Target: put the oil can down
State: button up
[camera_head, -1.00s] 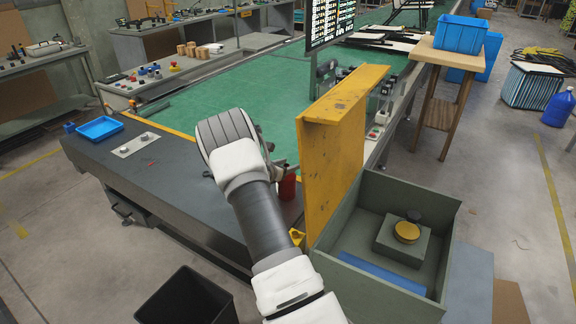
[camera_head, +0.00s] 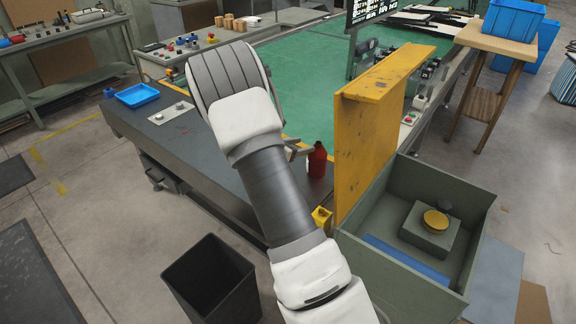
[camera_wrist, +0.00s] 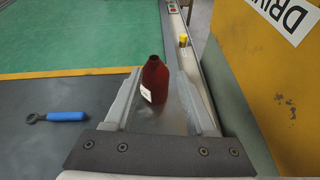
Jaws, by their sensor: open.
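The oil can appears to be a red bottle (camera_head: 317,161) with a dark neck and a pale label. It stands upright on the dark bench top, left of the yellow panel. In the wrist view the bottle (camera_wrist: 155,82) shows between and just beyond the fingertips of my gripper (camera_wrist: 162,92). The two fingers are apart, with a visible gap at each side of the bottle. In the head view my gripper (camera_head: 297,150) is mostly hidden behind my wrist, next to the bottle.
The yellow panel (camera_head: 371,125) rises close right of the bottle. A blue-handled tool (camera_wrist: 62,117) lies left on the bench. A blue tray (camera_head: 137,95), a black bin (camera_head: 212,275) and a green-grey crate (camera_head: 470,235) are around. The green mat (camera_head: 310,80) is clear.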

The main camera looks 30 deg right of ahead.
jog(key=s+a+r+m+g+y, duration=0.1)
jog(key=s+a+r+m+y, duration=0.1)
jog(key=s+a+r+m, duration=0.35)
jog(key=s+a+r+m+g+y, duration=0.1)
jog(key=s+a+r+m+y, duration=0.1)
jog(key=s+r+m, duration=0.6)
jog(key=s+a+r+m+t+y, duration=0.1)
jog(key=s+a+r+m+y, duration=0.2)
jog(key=s+a, duration=0.6)
jog(key=s+a+r+m+t+y, duration=0.2)
jog(key=s+a+r+m+y, duration=0.1)
jog(key=s+a, duration=0.6)
jog(key=a+m+y, duration=0.1)
jog(key=y, duration=0.1)
jog(key=shift+a+r+y, duration=0.3)
jog(key=shift+r, duration=0.1)
jog(key=shift+s, duration=0.1)
jog(key=shift+c, duration=0.5)
jog(key=shift+s, duration=0.1)
